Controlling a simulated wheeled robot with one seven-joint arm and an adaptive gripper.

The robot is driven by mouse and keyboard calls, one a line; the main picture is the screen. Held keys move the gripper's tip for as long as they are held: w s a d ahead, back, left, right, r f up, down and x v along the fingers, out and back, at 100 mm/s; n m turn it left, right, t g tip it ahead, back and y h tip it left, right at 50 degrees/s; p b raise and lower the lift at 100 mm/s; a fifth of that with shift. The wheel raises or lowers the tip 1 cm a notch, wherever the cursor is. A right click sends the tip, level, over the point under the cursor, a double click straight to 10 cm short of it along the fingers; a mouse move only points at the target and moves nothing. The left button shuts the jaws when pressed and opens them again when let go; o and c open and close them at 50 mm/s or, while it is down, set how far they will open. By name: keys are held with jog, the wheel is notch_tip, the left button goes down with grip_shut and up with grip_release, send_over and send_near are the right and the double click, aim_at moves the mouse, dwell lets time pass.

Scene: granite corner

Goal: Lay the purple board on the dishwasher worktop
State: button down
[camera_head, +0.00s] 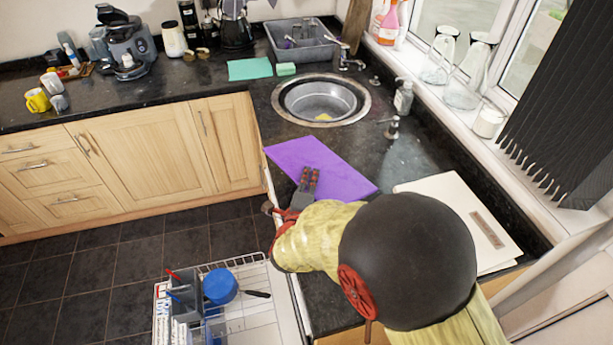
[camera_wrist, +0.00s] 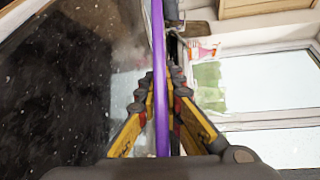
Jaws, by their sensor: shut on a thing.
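The flat purple board (camera_head: 335,178) shows in the head view over the dark granite worktop (camera_head: 395,160), between the sink and a white slab. Its left corner reaches the worktop's front edge. My gripper (camera_head: 309,178) is shut on the board's near edge. In the wrist view the board (camera_wrist: 159,60) is an edge-on strip between both fingers (camera_wrist: 160,95), with the dark worktop to its left. Whether the board touches the worktop or hangs just above it, I cannot tell. The open dishwasher's rack (camera_head: 250,285) is below the worktop's front edge.
A round sink (camera_head: 320,98) lies behind the board. A white slab (camera_head: 455,215) lies right of it. A soap bottle (camera_head: 403,97) and a small dispenser (camera_head: 391,128) stand near the window sill. A blue cup (camera_head: 220,286) is in the rack.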

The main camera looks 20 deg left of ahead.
jog(key=shift+w+d+f+b, duration=0.1)
jog(key=shift+d+f+b, duration=0.1)
jog(key=shift+f+b, duration=0.3)
jog(key=shift+w+d+f+b, duration=0.15)
jog(key=shift+d+f+b, duration=0.1)
jog(key=shift+f, duration=0.45)
jog(key=shift+w+d+f+b, duration=0.15)
jog(key=shift+f+b, duration=0.25)
jog(key=shift+f, duration=0.2)
jog(key=shift+f+b, duration=0.45)
jog(key=shift+f, duration=0.85)
jog(key=c, duration=1.9)
grip_release()
jog(key=shift+o, duration=1.1)
jog(key=shift+s+f, duration=0.1)
jog(key=shift+f, duration=0.05)
jog(key=shift+o, duration=0.7)
jog(key=shift+s, duration=0.1)
